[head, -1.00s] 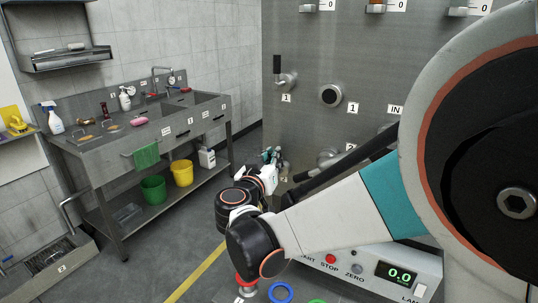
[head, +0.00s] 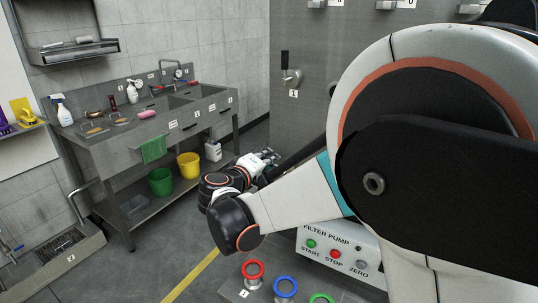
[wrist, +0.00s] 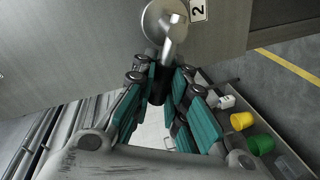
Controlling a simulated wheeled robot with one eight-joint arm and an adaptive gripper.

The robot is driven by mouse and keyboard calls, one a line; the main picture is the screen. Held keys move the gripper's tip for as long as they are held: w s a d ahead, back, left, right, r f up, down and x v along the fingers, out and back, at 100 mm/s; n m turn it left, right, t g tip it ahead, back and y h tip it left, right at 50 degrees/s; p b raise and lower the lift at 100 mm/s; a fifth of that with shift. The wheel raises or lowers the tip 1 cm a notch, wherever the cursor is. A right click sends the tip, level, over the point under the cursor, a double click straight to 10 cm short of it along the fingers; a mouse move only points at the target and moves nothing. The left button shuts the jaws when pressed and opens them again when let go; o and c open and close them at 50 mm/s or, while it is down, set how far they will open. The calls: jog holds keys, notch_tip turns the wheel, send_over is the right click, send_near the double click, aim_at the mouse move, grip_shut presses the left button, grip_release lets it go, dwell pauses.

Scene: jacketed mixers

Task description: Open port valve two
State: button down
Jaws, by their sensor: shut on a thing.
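Port valve two (wrist: 165,25) shows in the wrist view as a round metal boss with a lever on the steel panel, beside a label "2". Its black handle (wrist: 158,90) extends down between the teal fingers of my gripper (wrist: 164,76). The fingers are closed on the handle from both sides. In the head view my gripper (head: 264,158) is near the panel's left edge, low down, with its fingers pointing right. My arm hides valve two there. Valve one (head: 290,76), with a black handle pointing up and a label "1", is above my gripper.
A steel sink bench (head: 150,125) stands at the left, with a green bucket (head: 160,181) and yellow bucket (head: 189,166) on its lower shelf. A filter pump box (head: 345,250) and coloured rings (head: 285,287) are below my arm. Floor between bench and panel is clear.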

jog(key=n, duration=0.1)
jog(key=f+n, duration=0.2)
jog(key=n, duration=0.1)
jog(key=shift+w+a+f+g+h, duration=0.1)
jog(key=shift+a+g+h, duration=0.15)
jog(key=shift+g+h, duration=0.15)
dwell(0.4)
jog(key=c, duration=1.6)
grip_release()
jog(key=v, duration=1.2)
jog(key=shift+a, duration=0.1)
jog(key=shift+w, duration=0.15)
